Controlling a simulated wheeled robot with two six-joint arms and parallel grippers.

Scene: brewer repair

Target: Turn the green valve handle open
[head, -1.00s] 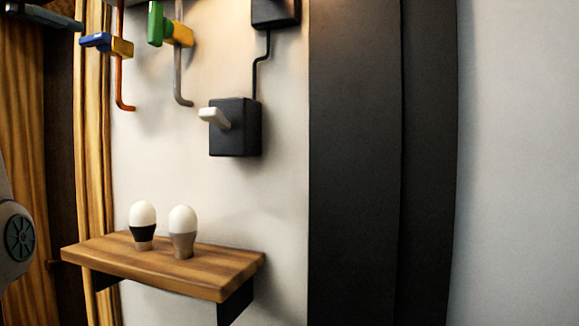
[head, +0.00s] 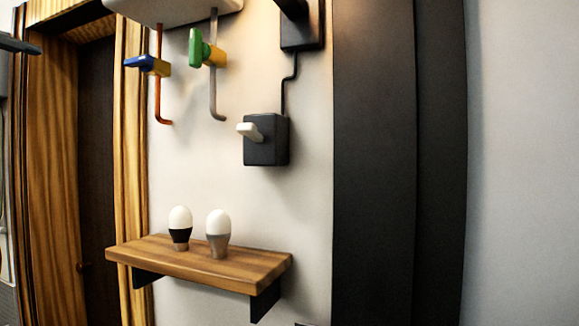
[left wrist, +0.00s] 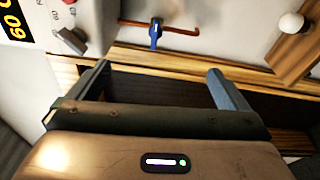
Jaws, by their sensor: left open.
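The green valve handle (head: 195,48) sits on a yellow valve body (head: 217,57) on a grey pipe, high on the wall in the head view. To its left, a blue handle (head: 139,62) sits on a copper pipe; it also shows in the left wrist view (left wrist: 155,34). My left gripper (left wrist: 158,67) is open and empty, apart from both valves. In the head view only a dark part of it (head: 18,44) shows at the left edge. I cannot make out the green handle in the left wrist view. My right gripper is not in view.
A white boiler box (head: 180,10) is above the pipes. A black switch box (head: 266,145) with a white lever is to their lower right. A wooden shelf (head: 245,272) below holds two bulbs. A wooden door frame (head: 55,180) stands at left, a dark column (head: 375,160) at right.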

